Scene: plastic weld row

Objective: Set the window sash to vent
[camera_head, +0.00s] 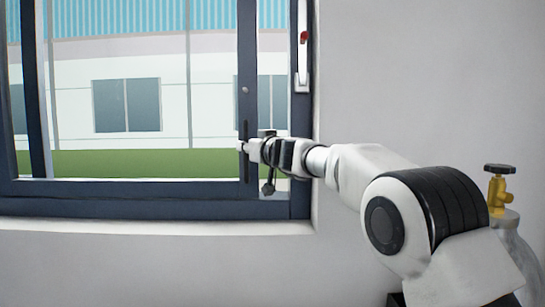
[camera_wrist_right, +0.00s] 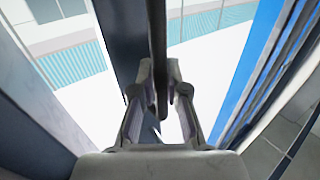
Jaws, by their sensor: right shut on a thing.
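The window sash (camera_head: 245,60) has a dark blue stile that stands to the left of the right-hand window frame (camera_head: 301,130). A strip of the outdoors shows between the stile and that frame. A thin dark upright handle (camera_head: 246,167) is on the stile. My right gripper (camera_head: 243,147) reaches in from the right and is shut on the handle. My left gripper is out of view.
A white plate with a red tab (camera_head: 304,38) is on the right frame, above my arm. The white sill (camera_head: 150,228) runs below the window. A yellow valve (camera_head: 499,190) with a dark knob tops a grey cylinder at the far right, beyond my arm. The wall between is bare.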

